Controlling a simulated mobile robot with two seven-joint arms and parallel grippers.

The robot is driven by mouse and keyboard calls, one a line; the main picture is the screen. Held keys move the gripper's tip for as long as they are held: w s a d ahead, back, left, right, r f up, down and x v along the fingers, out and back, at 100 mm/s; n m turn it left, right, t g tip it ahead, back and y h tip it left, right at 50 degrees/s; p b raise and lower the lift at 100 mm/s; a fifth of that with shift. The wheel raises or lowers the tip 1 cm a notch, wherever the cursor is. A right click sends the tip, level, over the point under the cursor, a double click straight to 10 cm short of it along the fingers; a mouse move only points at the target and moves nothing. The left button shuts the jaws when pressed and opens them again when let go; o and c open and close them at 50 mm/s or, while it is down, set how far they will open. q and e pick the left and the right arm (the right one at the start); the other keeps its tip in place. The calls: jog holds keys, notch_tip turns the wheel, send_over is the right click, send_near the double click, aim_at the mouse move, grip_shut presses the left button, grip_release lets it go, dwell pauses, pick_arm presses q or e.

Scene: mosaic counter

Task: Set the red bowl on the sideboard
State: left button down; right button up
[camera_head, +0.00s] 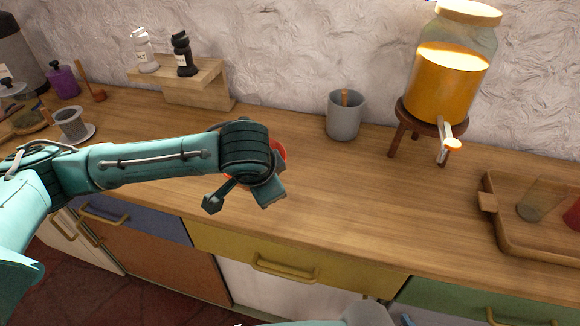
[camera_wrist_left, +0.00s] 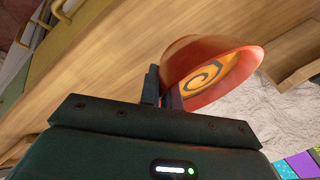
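The red bowl (camera_wrist_left: 213,72) has an orange inside with a dark spiral. My left gripper (camera_wrist_left: 162,90) is at its edge in the left wrist view, the two fingers close together with the bowl's wall seemingly pinched between them. In the head view only a red sliver of the bowl (camera_head: 280,151) shows behind my left gripper (camera_head: 245,200), over the wooden counter (camera_head: 330,190). My wrist hides most of it, and I cannot tell whether it touches the counter. I cannot make out a separate sideboard. My right gripper is not in view.
A grey cup (camera_head: 345,118) and a juice dispenser (camera_head: 450,85) on a stand are at the back. A wooden tray (camera_head: 500,230) with glasses is at the right. A wooden shelf (camera_head: 200,85) holds two shakers. The counter's middle front is clear.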

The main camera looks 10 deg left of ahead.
pick_arm(q)
jog(key=w+m+h, duration=0.1)
jog(key=w+m, duration=0.1)
jog(key=m, duration=0.1)
jog(key=w+a+m+h, duration=0.1)
jog(key=w+m+h, duration=0.1)
jog(key=w+r+m+g+h, duration=0.1)
jog(key=w+m, duration=0.1)
jog(key=m, duration=0.1)
jog(key=shift+w+a+m, duration=0.3)
jog(key=shift+w+a, duration=0.05)
jog(key=shift+w+a+m+h, duration=0.25)
jog(key=shift+w+m+h, duration=0.1)
jog(key=shift+m, duration=0.15)
notch_tip(320, 180, down, 10)
jog(key=shift+r, duration=0.15)
jog(key=c, duration=2)
grip_release()
jog(key=shift+f, duration=0.25)
jog(key=shift+c, duration=0.2)
jog(key=o, duration=0.4)
jog(key=shift+r, duration=0.15)
